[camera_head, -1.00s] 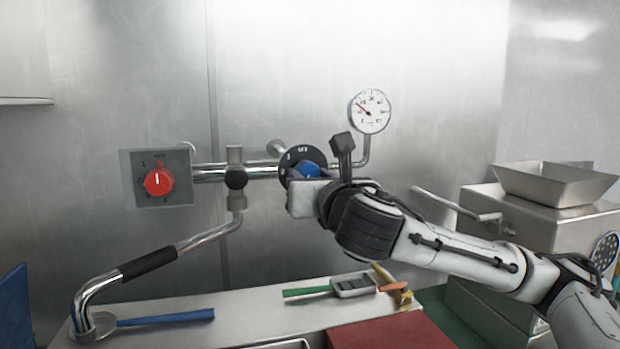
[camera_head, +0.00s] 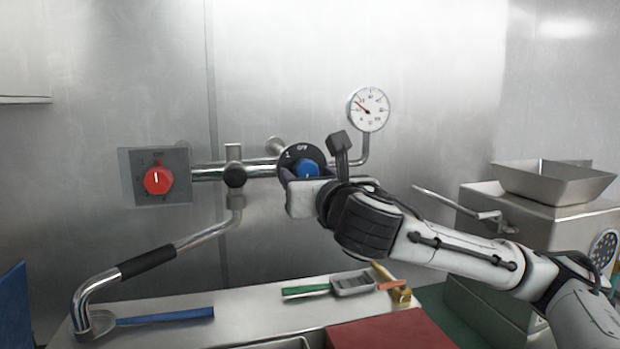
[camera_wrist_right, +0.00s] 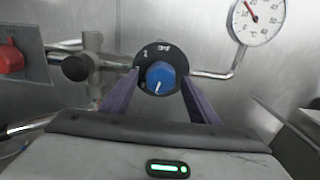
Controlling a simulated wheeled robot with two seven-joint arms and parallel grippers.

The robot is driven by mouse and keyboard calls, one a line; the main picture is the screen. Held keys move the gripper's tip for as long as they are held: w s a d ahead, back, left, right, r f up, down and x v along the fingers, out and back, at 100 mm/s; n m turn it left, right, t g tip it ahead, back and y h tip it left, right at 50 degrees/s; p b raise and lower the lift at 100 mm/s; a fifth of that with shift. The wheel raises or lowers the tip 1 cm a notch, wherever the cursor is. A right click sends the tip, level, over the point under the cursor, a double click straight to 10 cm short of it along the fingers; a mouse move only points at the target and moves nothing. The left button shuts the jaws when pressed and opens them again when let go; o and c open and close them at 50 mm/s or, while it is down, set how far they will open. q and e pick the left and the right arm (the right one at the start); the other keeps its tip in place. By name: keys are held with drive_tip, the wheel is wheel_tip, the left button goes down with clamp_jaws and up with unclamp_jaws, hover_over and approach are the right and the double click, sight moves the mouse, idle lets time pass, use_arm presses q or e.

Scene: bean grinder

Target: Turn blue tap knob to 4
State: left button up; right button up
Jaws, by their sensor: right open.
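The blue tap knob (camera_head: 307,169) sits on a round black dial (camera_head: 289,153) on the wall pipe, with "OFF" marked at its top. In the right wrist view the blue knob (camera_wrist_right: 160,76) faces me, its white pointer line toward the bottom, slightly left. My right gripper (camera_head: 304,178) is in front of the dial. Its two purple fingers, with their midpoint at the knob (camera_wrist_right: 158,88), stand apart on either side of it, and gaps show between fingers and knob. The lower dial numbers are hidden or too small to read. My left gripper is not in view.
A red knob (camera_head: 158,180) on a grey plate is at the left. The tap spout (camera_head: 150,262) reaches down left. A round gauge (camera_head: 369,109) stands above right. A metal grinder (camera_head: 545,215) is at the right. Tools and a red board (camera_head: 390,335) lie below.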

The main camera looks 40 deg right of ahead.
drive_tip(key=shift+s+a, duration=0.3)
drive_tip(key=shift+s, duration=0.2)
drive_tip(key=v, duration=0.3)
drive_tip(key=shift+s+a+b, duration=0.1)
drive_tip(key=shift+s+b, duration=0.1)
drive_tip(key=shift+b, duration=0.1)
drive_tip(key=b, duration=0.8)
approach(307, 175)
drive_tip(key=shift+s, duration=0.65)
drive_tip(key=shift+a, duration=0.2)
